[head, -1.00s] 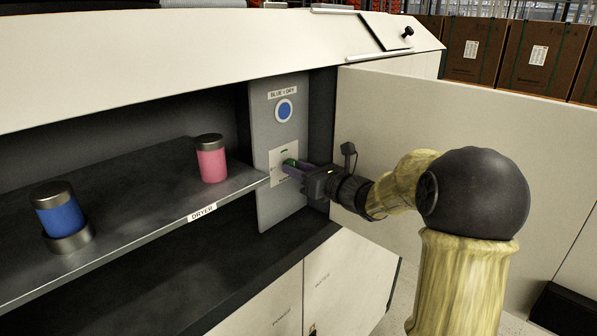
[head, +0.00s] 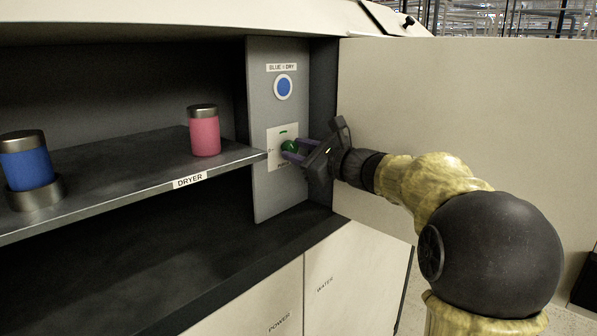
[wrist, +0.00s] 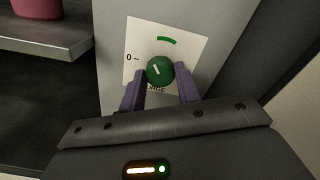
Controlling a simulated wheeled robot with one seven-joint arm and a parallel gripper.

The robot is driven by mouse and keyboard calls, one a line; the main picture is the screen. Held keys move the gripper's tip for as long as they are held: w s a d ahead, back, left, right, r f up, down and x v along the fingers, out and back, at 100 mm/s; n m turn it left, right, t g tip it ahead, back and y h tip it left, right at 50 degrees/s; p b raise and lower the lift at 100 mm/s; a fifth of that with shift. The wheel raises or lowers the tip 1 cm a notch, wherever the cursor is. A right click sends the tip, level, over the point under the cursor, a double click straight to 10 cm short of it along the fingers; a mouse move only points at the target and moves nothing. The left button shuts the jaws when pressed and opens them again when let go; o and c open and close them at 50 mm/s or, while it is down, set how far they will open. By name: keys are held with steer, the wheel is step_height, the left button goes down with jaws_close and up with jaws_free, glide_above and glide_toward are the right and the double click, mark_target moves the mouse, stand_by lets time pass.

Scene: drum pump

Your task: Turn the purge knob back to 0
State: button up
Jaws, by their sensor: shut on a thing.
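The green purge knob (wrist: 160,70) sits on a white label plate (wrist: 178,42) on the grey panel. Its short white pointer line tilts up and slightly left, between the 0 mark (wrist: 130,57) at left and the green arc (wrist: 167,40) at top. My gripper (wrist: 160,82) is shut on the knob, one purple finger on each side. In the head view the knob (head: 289,147) shows at the tips of my gripper (head: 297,150). The lower lettering on the plate is partly hidden by the knob and fingers.
A blue button (head: 284,87) labelled BLUE = DRY is above the plate. Left is the DRYER shelf (head: 110,180) with a pink canister (head: 204,132) and a blue canister (head: 27,162) in a metal ring. An open pale door (head: 430,110) stands behind my arm.

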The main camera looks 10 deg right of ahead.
steer(key=shift+f+n+b, duration=0.15)
steer(key=shift+n+b, duration=5.35)
steer(key=shift+b, duration=1.5)
steer(key=o, duration=1)
steer(key=shift+c, duration=0.2)
steer(key=shift+s, duration=0.1)
steer(key=b+v, duration=0.3)
steer(key=v, duration=1.4)
steer(key=shift+d+b, duration=0.25)
steer(key=shift+b, duration=0.05)
